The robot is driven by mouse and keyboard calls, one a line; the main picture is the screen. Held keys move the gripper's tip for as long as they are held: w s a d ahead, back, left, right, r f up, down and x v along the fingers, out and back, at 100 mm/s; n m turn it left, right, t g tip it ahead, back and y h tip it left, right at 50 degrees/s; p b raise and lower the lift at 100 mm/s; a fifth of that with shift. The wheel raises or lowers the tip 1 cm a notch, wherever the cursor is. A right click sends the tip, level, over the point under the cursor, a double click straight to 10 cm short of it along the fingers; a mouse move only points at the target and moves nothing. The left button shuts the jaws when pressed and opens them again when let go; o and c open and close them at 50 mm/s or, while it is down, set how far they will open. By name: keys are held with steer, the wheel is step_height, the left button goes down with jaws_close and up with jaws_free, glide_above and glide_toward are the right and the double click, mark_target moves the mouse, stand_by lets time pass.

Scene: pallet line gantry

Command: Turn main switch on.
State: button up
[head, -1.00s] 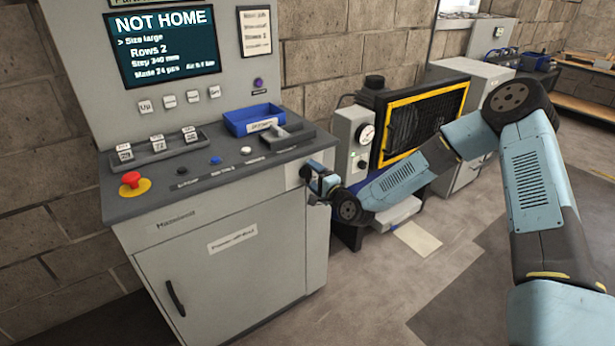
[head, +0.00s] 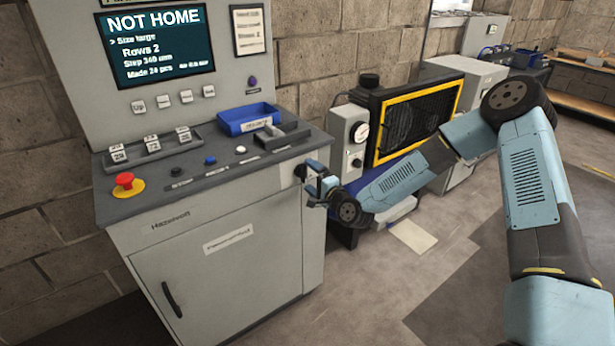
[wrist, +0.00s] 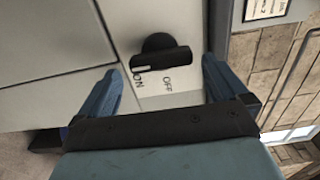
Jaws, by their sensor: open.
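The main switch (wrist: 160,58) is a black rotary knob with a bar handle on the cabinet's pale face, marked ON and OFF. Its bar lies nearly level in the wrist view, its left end close to the ON mark; I cannot tell surely which mark it points to. My gripper (wrist: 160,68) is open, one finger on each side of the knob, with the knob beyond the tips. No contact shows. In the head view my gripper (head: 310,184) is at the upper right front of the grey control cabinet (head: 225,275) and hides most of the switch.
The cabinet top carries a red emergency stop button (head: 125,181), several small buttons and a blue tray (head: 248,118). The screen (head: 156,46) reads NOT HOME. A yellow-framed unit (head: 420,120) stands right of the cabinet. Open floor (head: 365,290) lies in front of it.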

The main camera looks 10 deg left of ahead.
steer(key=v, duration=1.2)
steer(key=shift+d, duration=0.15)
steer(key=shift+f, duration=0.1)
